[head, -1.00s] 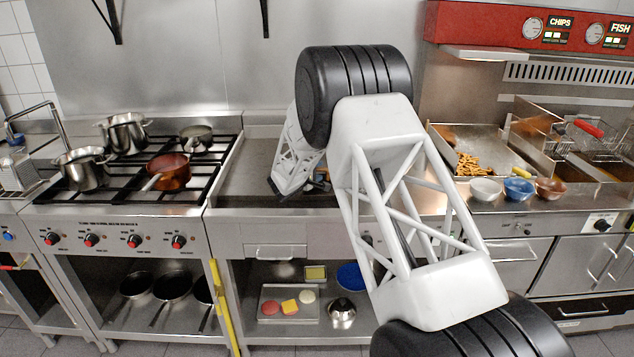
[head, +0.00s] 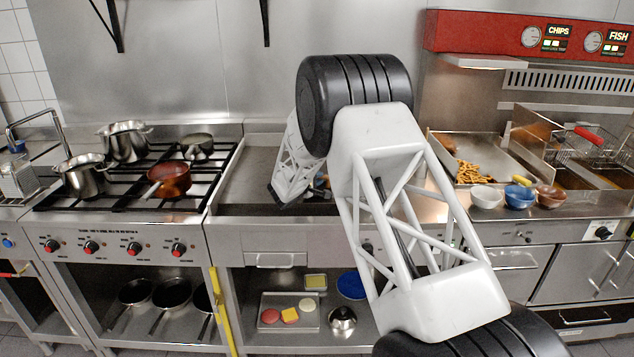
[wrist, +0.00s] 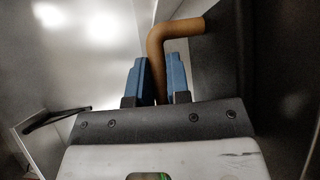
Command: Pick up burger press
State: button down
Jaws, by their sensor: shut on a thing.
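In the wrist view, my gripper (wrist: 157,62) has its two blue fingers closed around a tan, bent, rod-like handle (wrist: 182,32). I take the handle to be the burger press's. It rises between the fingers and bends to the right, towards a dark flat surface (wrist: 275,80). I cannot tell whether that surface belongs to the press. In the head view my forearm reaches down over the steel griddle counter and hides most of the gripper and the press. Only a small spot of orange and blue shows beside the wrist.
Left of the griddle (head: 250,185) stands a stove (head: 120,205) with pots and an orange-brown pan (head: 169,179). To the right are bowls (head: 519,196), chips (head: 472,173) and fryers (head: 590,170). A shelf below holds a tray (head: 290,328) and a metal lidded item (head: 342,318).

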jog(key=shift+r, duration=1.55)
jog(key=shift+s+r, duration=0.1)
jog(key=shift+r, duration=0.2)
jog(key=s+d+r, duration=0.1)
jog(key=s+d, duration=0.1)
jog(key=s, duration=1.3)
jog(key=shift+s+d+r, duration=0.15)
jog(key=shift+s+d, duration=0.1)
jog(key=shift+d, duration=0.05)
jog(key=shift+r, duration=0.1)
